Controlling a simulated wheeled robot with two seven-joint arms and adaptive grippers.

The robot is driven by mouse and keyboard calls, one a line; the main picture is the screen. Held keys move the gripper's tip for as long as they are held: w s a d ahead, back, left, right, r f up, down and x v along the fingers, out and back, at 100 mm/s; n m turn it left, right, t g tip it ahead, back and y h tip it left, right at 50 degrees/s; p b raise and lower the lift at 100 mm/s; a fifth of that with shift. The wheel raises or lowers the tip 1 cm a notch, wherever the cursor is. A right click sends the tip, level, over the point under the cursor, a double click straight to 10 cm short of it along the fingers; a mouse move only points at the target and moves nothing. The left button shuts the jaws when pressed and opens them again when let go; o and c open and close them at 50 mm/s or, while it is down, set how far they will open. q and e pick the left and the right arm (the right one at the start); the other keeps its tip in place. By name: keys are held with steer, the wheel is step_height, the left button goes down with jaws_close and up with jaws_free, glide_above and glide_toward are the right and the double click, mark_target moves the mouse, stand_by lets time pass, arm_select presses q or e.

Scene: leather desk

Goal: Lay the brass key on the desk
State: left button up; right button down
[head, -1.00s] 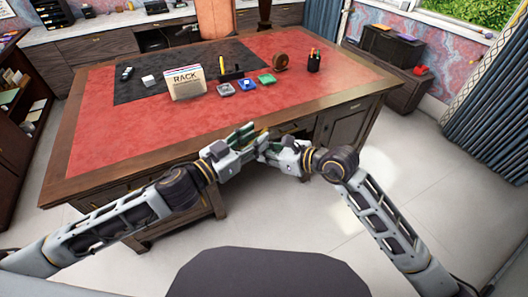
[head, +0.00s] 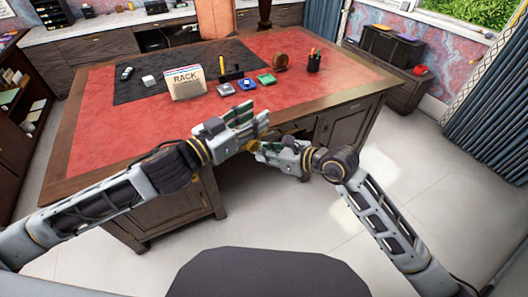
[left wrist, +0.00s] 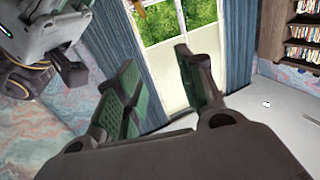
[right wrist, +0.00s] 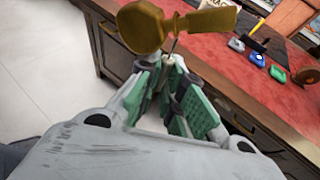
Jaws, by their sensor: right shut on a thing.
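The brass key (right wrist: 145,28) is in my right gripper (right wrist: 172,75), which is shut on it in the right wrist view. Its rounded end and flat end stick out beyond the green-padded fingers. In the head view a small part of the key (head: 251,146) shows beside my right gripper (head: 262,150), in front of the desk's near edge. My left gripper (head: 262,120) is just above it; in the left wrist view its fingers (left wrist: 158,85) are apart with nothing between them. The desk (head: 130,140) has a red leather top.
A card rack (head: 185,84), small coloured blocks (head: 246,84), a hammer (head: 230,74), a round wooden item (head: 280,62) and a pencil cup (head: 314,63) stand toward the back. The red leather at the front left is clear.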

mark_target(253, 140)
arm_select(q)
steer(key=shift+r, duration=1.45)
steer(key=shift+w, duration=0.1)
